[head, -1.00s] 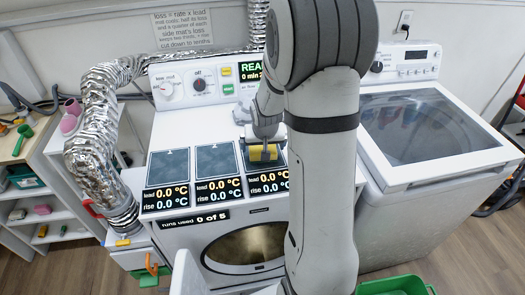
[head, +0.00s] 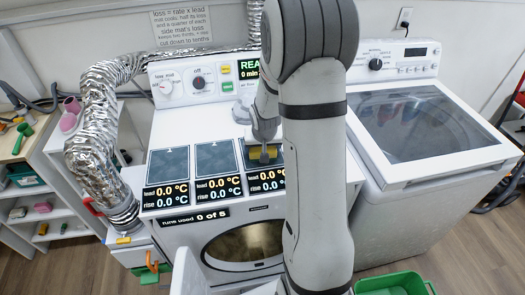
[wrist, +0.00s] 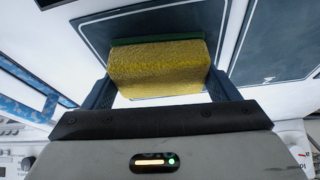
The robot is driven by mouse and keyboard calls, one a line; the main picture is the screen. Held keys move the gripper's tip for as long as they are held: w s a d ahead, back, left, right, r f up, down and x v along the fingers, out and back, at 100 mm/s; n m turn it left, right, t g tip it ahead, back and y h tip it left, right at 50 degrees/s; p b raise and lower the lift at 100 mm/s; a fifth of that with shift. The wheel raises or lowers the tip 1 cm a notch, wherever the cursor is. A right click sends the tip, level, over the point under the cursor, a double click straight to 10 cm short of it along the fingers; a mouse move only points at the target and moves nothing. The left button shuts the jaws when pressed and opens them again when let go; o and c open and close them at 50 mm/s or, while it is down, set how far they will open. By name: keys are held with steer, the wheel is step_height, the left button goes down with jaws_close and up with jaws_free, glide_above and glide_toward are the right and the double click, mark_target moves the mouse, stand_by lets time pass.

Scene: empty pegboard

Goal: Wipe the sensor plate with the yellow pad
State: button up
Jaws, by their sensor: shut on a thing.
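My gripper (wrist: 158,84) is shut on the yellow pad (wrist: 160,66), a rough yellow block with a green layer along its far side. In the head view my gripper (head: 264,150) and the pad (head: 256,155) are over the right-hand one of three dark plates (head: 246,165) on top of the white front-loading machine. The middle dark plate (head: 215,158) and left dark plate (head: 168,164) are uncovered. I cannot tell which is the sensor plate, or whether the pad touches the plate below it. My arm hides the right plate's right side.
Displays below the plates read 0.0 °C where visible, and a sign (head: 195,216) reads "runs used 0 of 5". A silver duct (head: 92,150) stands at the left. A second white machine (head: 430,135) with a glass lid is at the right. A green bin (head: 392,285) sits on the floor.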

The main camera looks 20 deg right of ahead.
steer(key=shift+r, duration=0.1)
step_height(320, 180, up, 10)
steer(key=shift+f+b, duration=0.1)
steer(key=shift+b, duration=0.55)
steer(key=o, duration=0.3)
steer(key=c, duration=0.3)
